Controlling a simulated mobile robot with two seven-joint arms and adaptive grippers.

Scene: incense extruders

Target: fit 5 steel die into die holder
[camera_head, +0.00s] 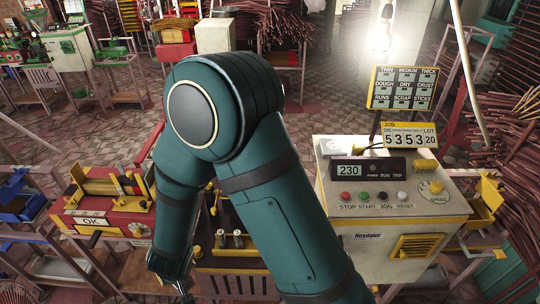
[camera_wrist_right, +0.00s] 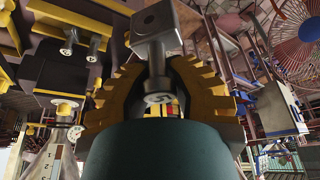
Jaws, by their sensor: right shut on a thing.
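My right gripper (camera_wrist_right: 158,85) has yellow ridged fingers shut on a grey steel die (camera_wrist_right: 157,62) in the right wrist view. The die has a square block at one end and a round face that seems marked 5 at the other. In the head view my right arm arches over the middle and its dark gripper (camera_head: 163,264) points down at lower centre-left; the held die cannot be made out there. Two more steel dies (camera_head: 237,238) stand in a dark yellow-trimmed rack (camera_head: 232,284). I cannot clearly identify the die holder. My left gripper is not in view.
A red and yellow machine (camera_head: 105,212) with an OK plate stands left of my arm. A cream control box (camera_head: 395,205) reading 230 stands at right, with a job board (camera_head: 410,135) above showing 5353 and 20. Stick bundles lie along the right. Tiled floor lies behind.

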